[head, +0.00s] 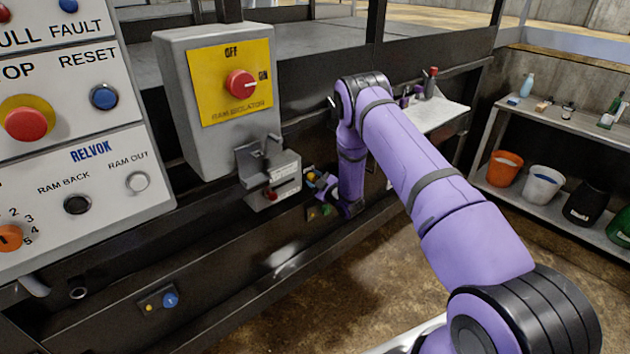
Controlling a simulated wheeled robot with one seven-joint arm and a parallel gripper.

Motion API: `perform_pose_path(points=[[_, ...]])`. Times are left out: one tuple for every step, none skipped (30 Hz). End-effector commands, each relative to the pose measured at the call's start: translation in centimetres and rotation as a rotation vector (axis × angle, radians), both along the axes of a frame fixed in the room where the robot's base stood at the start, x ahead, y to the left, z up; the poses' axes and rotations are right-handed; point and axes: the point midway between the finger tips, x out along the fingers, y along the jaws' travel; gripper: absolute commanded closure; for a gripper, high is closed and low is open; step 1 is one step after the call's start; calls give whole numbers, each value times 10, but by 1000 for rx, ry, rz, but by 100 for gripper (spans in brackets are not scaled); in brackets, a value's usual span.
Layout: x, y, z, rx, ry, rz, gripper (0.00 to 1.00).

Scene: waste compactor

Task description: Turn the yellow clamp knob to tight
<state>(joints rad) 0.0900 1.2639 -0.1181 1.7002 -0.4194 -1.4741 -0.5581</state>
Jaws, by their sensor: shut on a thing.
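The yellow clamp knob (311,176) is small and sits low on the dark machine front, right of the grey isolator box. My gripper (319,181) is at the knob, at the lower end of my purple arm, and is shut on it. The fingers and my wrist hide much of the knob. I cannot read its markings or tell which way it is turned.
A grey bracket with a red part (271,193) is just left of the knob. A shelf with buckets (541,183) stands right; the floor between is clear.

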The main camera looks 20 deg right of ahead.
Motion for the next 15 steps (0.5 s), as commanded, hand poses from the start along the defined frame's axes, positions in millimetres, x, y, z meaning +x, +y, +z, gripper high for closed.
perform_pose_path(points=[[0, 1, 0, -43, -14, 3, 86], [0, 1, 0, -70, -23, 3, 86], [0, 1, 0, -106, -35, 2, 86], [0, 1, 0, -133, -43, 2, 86], [0, 1, 0, -160, -52, 2, 86], [0, 1, 0, -196, -64, 2, 86], [0, 1, 0, -224, -72, 1, 86], [0, 1, 0, -249, -80, 2, 86], [0, 1, -1, -283, -91, 2, 86], [0, 1, -1, -308, -100, 2, 86], [0, 1, -1, -334, -108, 3, 86], [0, 1, -1, -365, -119, 2, 86], [0, 1, -1, -388, -126, 2, 86], [0, 1, -1, -410, -133, 1, 86], [0, 1, -1, -439, -142, 2, 86]])
